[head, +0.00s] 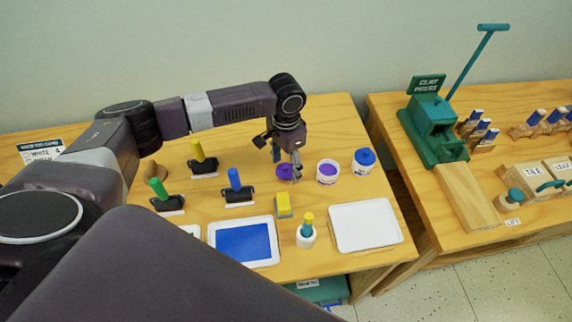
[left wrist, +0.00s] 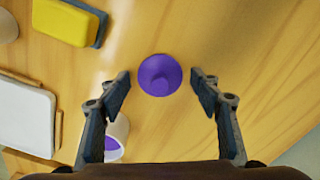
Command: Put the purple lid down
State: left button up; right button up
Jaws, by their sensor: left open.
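The purple lid (head: 284,172) lies on the wooden table, left of an open white jar of purple paint (head: 328,172). In the left wrist view the lid (left wrist: 160,75) rests knob up on the wood, between and a little beyond my fingertips. My left gripper (left wrist: 161,78) is open, with clear gaps between the lid and both fingers. In the head view my left gripper (head: 281,158) hangs just above the lid. The purple jar (left wrist: 116,138) is partly hidden behind a finger in the wrist view. My right gripper is out of view.
A blue-lidded jar (head: 364,161) stands right of the purple jar. A yellow sponge (head: 284,204), a white tray (head: 365,227) and a blue screen-like panel (head: 243,242) lie nearer. Several rollers stand left. A second table (head: 466,198) bears a green clay press (head: 433,130).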

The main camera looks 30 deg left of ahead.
aim_at(286, 165)
pick_arm(q)
notch_tip(286, 165, up, 12)
jog(key=b, duration=0.1)
jog(key=shift+r+b, duration=0.15)
jog(key=shift+b, duration=0.15)
dwell(0.5)
